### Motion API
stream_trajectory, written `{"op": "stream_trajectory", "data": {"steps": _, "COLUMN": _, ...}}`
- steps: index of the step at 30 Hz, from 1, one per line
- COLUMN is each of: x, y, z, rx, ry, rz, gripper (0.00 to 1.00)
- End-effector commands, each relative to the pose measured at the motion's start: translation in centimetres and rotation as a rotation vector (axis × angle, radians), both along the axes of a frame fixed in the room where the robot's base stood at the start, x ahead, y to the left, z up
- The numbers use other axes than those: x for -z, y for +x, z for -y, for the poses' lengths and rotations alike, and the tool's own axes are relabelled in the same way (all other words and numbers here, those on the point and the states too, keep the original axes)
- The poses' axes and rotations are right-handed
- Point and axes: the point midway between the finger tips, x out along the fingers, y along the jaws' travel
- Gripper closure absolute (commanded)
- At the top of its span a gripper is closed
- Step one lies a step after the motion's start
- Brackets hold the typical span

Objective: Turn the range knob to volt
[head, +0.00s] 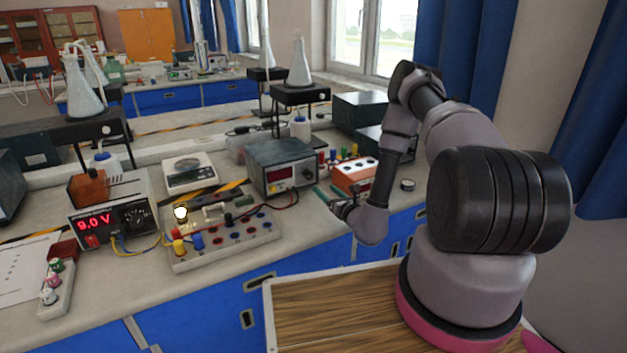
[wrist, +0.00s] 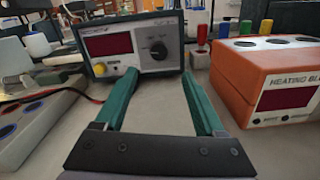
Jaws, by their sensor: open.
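A grey meter box (head: 272,178) with a dark red display stands on the bench; it is also straight ahead in the wrist view (wrist: 120,66). Its round black range knob (wrist: 158,50) is on the right of the front face, with a pale pointer mark near its top. The labels around the knob are too small to read. My gripper (wrist: 160,82) has its two green fingers spread apart, empty, in front of and below the knob, not touching it. In the head view my gripper (head: 327,198) is just right of the meter.
An orange heating block (wrist: 240,85) stands close on the right. A circuit board (head: 225,243) with terminals lies on the left, and a red lead runs to the meter. A power supply (head: 112,212) reading 9.0 V is further left. Bare bench lies before the meter.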

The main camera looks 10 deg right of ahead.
Motion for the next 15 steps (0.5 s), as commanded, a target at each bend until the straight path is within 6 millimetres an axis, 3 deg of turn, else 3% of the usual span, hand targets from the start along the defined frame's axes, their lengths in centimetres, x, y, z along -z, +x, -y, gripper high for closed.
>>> {"op": "stream_trajectory", "data": {"steps": 15, "x": -0.2, "y": 8.3, "z": -2.8, "rx": -0.004, "ry": 0.000, "rz": 0.004, "gripper": 0.28}}
